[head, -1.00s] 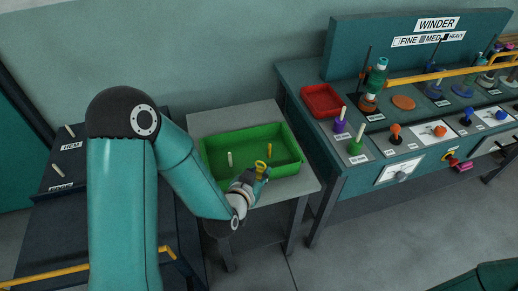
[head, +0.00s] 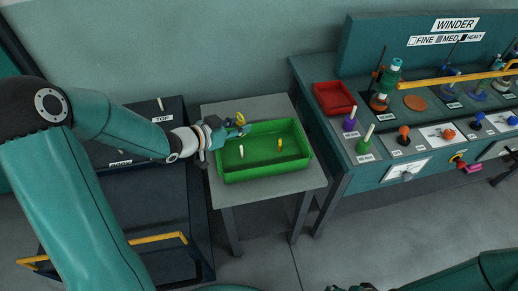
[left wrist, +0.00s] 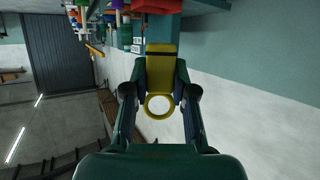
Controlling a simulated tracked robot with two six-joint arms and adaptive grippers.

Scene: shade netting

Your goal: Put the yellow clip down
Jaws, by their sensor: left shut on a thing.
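The yellow clip (left wrist: 160,75) is between the fingers of my left gripper (left wrist: 158,92) in the left wrist view, with its ring end towards the camera. In the head view the clip (head: 240,119) shows small at the tip of my left gripper (head: 224,128). The gripper is shut on it, over the far left part of the green tray (head: 221,163). How high the clip is above the tray rim is hard to tell. Of my right arm only a dark teal part shows at the lower right; its gripper is not clearly seen.
The green tray holds a white peg (head: 241,151) and a yellow peg (head: 280,145), and stands on a grey table (head: 260,193). A dark stand (head: 150,190) is left of it. A red tray (head: 334,97) and the winder bench (head: 385,185) with several pegs are right.

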